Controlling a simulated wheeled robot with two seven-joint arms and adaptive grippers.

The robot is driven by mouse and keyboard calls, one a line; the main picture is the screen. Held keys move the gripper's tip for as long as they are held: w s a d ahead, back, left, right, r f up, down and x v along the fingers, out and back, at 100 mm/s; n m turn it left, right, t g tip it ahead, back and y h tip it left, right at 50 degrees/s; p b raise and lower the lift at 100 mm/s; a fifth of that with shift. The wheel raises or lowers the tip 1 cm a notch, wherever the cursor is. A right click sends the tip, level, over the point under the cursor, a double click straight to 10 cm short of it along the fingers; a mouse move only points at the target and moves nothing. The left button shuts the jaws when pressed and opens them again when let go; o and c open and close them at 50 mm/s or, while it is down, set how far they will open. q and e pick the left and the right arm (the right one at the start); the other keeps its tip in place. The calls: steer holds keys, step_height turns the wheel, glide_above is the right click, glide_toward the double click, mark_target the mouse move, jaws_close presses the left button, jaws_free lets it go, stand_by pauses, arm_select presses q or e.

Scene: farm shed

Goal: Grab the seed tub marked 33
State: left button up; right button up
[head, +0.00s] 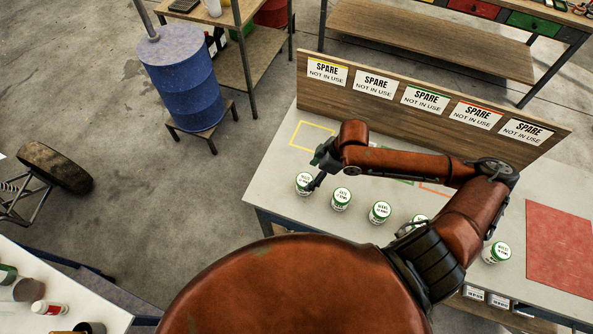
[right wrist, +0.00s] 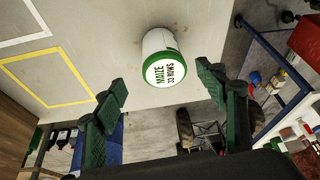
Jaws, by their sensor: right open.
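The seed tub marked 33 (right wrist: 166,70) is white with a green-rimmed lid that reads "MAIZE 33 ROWS" in the right wrist view. In the head view a tub (head: 303,184) at the left end of the row, beside my gripper, appears to be the same one. My right gripper (right wrist: 162,84) is open, its green fingers to either side of the tub's lid end, with gaps showing and nothing held. In the head view my right gripper (head: 317,172) is partly hidden by its own wrist. My left gripper is not in view.
More similar tubs (head: 341,198) (head: 380,212) stand in a row to the right, one partly behind my arm. A board (head: 430,125) with "SPARE" signs rises behind. A yellow outline (head: 294,133) marks the bench. A red mat (head: 560,245) lies right.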

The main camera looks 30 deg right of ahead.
mark_target(307, 179)
steer(key=x, duration=0.3)
steer(key=shift+a+f, duration=0.25)
steer(key=shift+f, duration=0.1)
steer(key=shift+b+x, duration=0.3)
steer(key=shift+x, duration=1.4)
steer(key=shift+s, duration=0.1)
steer(key=shift+c, duration=1.3)
steer(key=c, duration=0.8)
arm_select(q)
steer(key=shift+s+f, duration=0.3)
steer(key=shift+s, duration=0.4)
arm_select(e)
steer(key=c, duration=0.3)
